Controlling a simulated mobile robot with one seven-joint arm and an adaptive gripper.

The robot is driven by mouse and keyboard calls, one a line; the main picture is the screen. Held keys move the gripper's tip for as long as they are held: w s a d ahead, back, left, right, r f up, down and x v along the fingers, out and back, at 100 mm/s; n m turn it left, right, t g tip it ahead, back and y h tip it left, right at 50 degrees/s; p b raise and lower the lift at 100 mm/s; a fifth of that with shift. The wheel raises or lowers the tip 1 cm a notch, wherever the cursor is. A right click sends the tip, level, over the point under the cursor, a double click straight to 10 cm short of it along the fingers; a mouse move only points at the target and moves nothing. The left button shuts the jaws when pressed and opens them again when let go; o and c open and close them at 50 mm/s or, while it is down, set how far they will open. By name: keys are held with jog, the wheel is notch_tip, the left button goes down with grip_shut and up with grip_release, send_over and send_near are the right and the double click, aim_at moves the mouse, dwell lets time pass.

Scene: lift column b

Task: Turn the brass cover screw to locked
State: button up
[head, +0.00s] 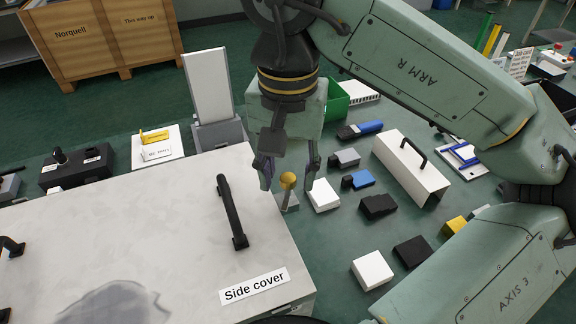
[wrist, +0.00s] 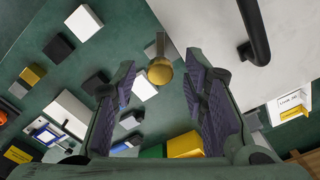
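A small grey piece shows under the knob. In the wrist view the knob (wrist: 160,71) appears in line with the gap between my fingertips, with a grey bar running from it. My gripper (head: 289,172) is open, pointing down, with one finger on each side of the knob in the picture. I see no contact, and cannot tell how far the tips are above the knob. No locked mark is readable.
A black handle (head: 232,212) stands up from the side cover, left of my gripper. A white box (head: 323,195) and several small blocks lie to the right. A white bracket with a black handle (head: 413,152) and a green bin (head: 337,100) stand farther off.

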jog(key=shift+c, duration=0.4)
grip_shut()
jog(key=shift+m, duration=0.3)
jog(key=shift+f+m+b, duration=0.1)
jog(key=shift+m+b, duration=0.4)
jog(key=shift+b, duration=0.15)
jog(key=m+b, duration=0.1)
jog(key=m, duration=0.2)
jog(key=shift+b, duration=0.35)
jog(key=m+b, duration=0.2)
jog(key=m, duration=0.4)
jog(key=shift+m, duration=0.3)
jog(key=shift+o, duration=0.4)
grip_release()
